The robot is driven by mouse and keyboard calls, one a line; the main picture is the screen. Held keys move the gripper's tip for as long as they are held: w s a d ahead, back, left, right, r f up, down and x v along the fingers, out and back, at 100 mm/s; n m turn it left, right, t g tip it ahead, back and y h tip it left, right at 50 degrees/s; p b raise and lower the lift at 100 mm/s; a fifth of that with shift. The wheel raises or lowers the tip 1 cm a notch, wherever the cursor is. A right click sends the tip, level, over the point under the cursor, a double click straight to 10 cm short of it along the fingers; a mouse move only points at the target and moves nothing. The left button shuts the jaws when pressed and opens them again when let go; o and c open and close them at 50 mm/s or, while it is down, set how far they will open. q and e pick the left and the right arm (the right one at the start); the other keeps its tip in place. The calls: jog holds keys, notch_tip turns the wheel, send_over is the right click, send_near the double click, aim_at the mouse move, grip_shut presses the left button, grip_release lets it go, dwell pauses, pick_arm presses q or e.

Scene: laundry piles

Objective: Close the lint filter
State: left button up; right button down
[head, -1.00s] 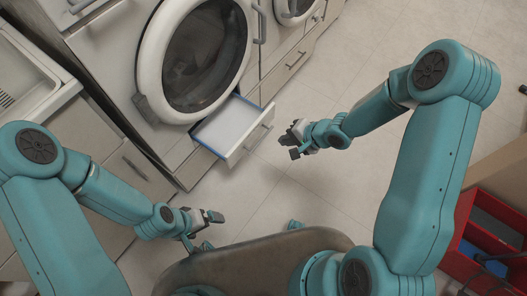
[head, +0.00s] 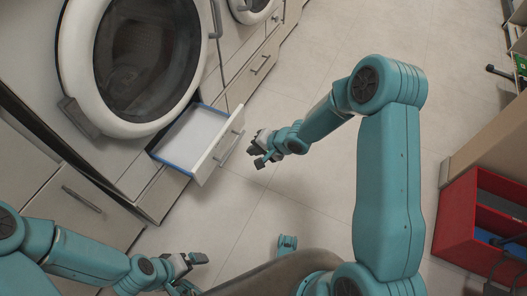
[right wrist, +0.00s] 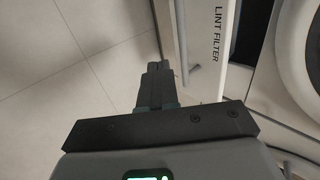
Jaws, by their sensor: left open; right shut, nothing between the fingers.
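The lint filter is a pulled-out drawer with a white front panel (head: 219,147) and blue-edged sides, below the round door of a washer or dryer in the head view. A bar handle runs along its front. In the right wrist view the panel (right wrist: 208,75) reads "LINT FILTER", with its handle (right wrist: 180,50) beside the fingers. My right gripper (head: 256,151) is shut and empty, just right of the drawer front; its dark fingers (right wrist: 157,72) are together in the wrist view. Whether they touch the handle is unclear. My left gripper (head: 196,260) is open and empty, low in the head view.
The machine's round door (head: 137,60) stands above the drawer. Another shut drawer (head: 262,64) sits further along, and a cabinet front (head: 85,205) is at left. A red crate (head: 460,217) is on the right. The tiled floor between is clear.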

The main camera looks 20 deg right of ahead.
jog(key=w+a, duration=0.1)
jog(key=w+a+f, duration=0.1)
jog(key=w+a+b, duration=0.1)
jog(key=shift+w+f, duration=0.35)
